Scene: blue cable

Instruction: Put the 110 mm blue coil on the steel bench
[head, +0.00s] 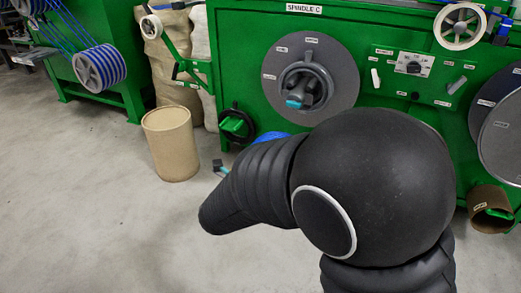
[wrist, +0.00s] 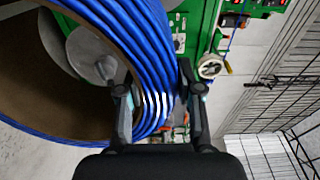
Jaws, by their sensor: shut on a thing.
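The blue coil (wrist: 140,40) fills the upper left of the wrist view, its blue cable wound around a brown ring-shaped core. My gripper (wrist: 156,88) is shut on the wall of the coil, with one finger inside the ring and the other outside. In the head view my own arm hides most of the gripper, and a small patch of blue (head: 268,138) shows behind the arm. I cannot make out the steel bench in either view.
The green machine (head: 240,60) marked SPINDLE C, with a grey round plate (head: 345,70), stands ahead. A tan drum (head: 170,145) stands on the floor to its left. Clear concrete floor (head: 90,220) lies at left. Dark wire mesh (wrist: 280,105) shows at right in the wrist view.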

